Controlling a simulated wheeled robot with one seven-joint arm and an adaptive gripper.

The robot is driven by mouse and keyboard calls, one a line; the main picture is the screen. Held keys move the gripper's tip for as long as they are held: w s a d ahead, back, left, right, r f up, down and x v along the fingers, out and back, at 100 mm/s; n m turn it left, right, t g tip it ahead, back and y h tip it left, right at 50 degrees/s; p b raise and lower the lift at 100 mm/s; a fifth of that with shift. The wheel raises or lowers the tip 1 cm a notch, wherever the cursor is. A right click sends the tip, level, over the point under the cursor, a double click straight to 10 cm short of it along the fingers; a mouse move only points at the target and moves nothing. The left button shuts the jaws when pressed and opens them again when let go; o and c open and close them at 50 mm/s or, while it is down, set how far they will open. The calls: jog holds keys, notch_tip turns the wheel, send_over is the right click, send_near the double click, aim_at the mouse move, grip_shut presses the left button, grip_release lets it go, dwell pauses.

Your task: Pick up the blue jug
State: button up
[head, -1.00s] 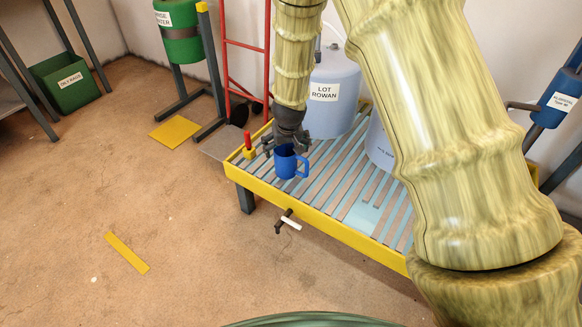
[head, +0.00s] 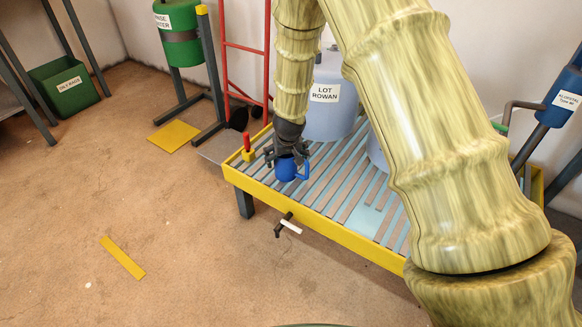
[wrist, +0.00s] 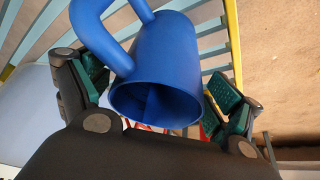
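The blue jug (head: 285,171) stands upright on the slatted top of the yellow-framed stand (head: 318,225), near its front left corner. Its handle is on the right in the head view. My gripper (head: 287,158) is right above it, with its fingers down around the jug's upper part. In the wrist view the jug (wrist: 165,60) lies between the two green-padded fingers (wrist: 160,98), its open mouth toward the camera and its handle at upper left. The fingers look spread, one on each side. Narrow gaps seem to show, but contact at the left finger is hard to judge.
A red-handled item (head: 248,147) stands on the stand's corner, just left of my gripper. A large pale-blue drum labelled LOT ROWAN (head: 330,112) stands behind. A tap (head: 288,225) sticks out from the stand's front edge. The floor to the left is mostly clear.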

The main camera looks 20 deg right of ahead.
jog(key=c, duration=0.7)
jog(key=shift+c, duration=0.3)
jog(key=shift+r, duration=0.1)
